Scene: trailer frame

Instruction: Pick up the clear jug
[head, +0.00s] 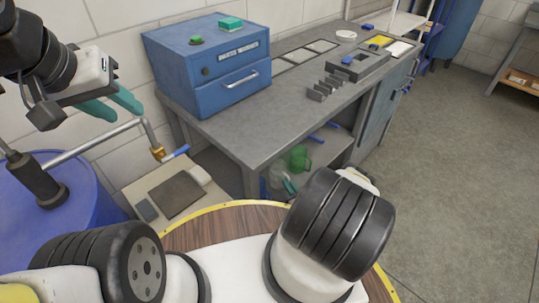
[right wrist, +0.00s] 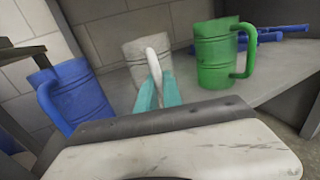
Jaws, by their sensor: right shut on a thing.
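The clear jug (right wrist: 143,60) stands on the lower shelf in the right wrist view, between a blue jug (right wrist: 75,95) and a green jug (right wrist: 213,60). My right gripper (right wrist: 158,85) has its teal fingers shut on the clear jug's pale handle. In the head view the clear jug (head: 277,174) is small, under the bench, beside the green jug (head: 299,158); my right arm partly hides this area. My left gripper (head: 112,105) is in the air at the upper left, its two teal fingers apart and empty.
A grey workbench (head: 240,130) with a blue drawer box (head: 205,70) stands over the lower shelf (right wrist: 290,75). Blue-handled things (right wrist: 275,32) lie behind the green jug. A blue drum (head: 60,215) is at the left. The floor on the right is clear.

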